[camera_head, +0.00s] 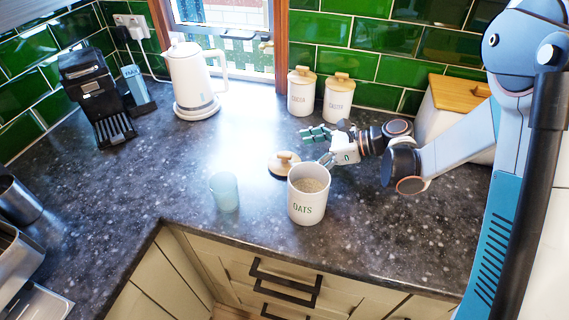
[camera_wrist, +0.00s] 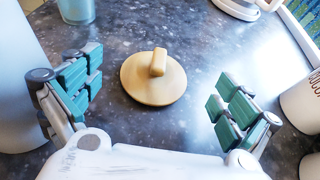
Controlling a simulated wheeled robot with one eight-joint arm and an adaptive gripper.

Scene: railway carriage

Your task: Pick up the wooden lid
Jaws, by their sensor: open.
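The wooden lid (camera_head: 282,166) lies flat on the dark counter, knob up, just behind and left of the white OATS jar (camera_head: 306,208). The jar is uncovered and its contents show. In the wrist view the round lid (camera_wrist: 150,85) is fully visible, ahead of my gripper and between the lines of its two fingers. My gripper (camera_head: 317,146) is open and empty, with green finger pads spread. It is behind and to the right of the lid, apart from it. The wrist view also shows both fingers spread (camera_wrist: 157,84).
A pale blue-green glass (camera_head: 224,192) stands left of the OATS jar. Two lidded jars (camera_head: 301,96) (camera_head: 338,101) and a bread bin (camera_head: 440,118) stand at the back wall. A white kettle (camera_head: 192,85) and coffee machine (camera_head: 95,95) are further left. The counter left of the lid is clear.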

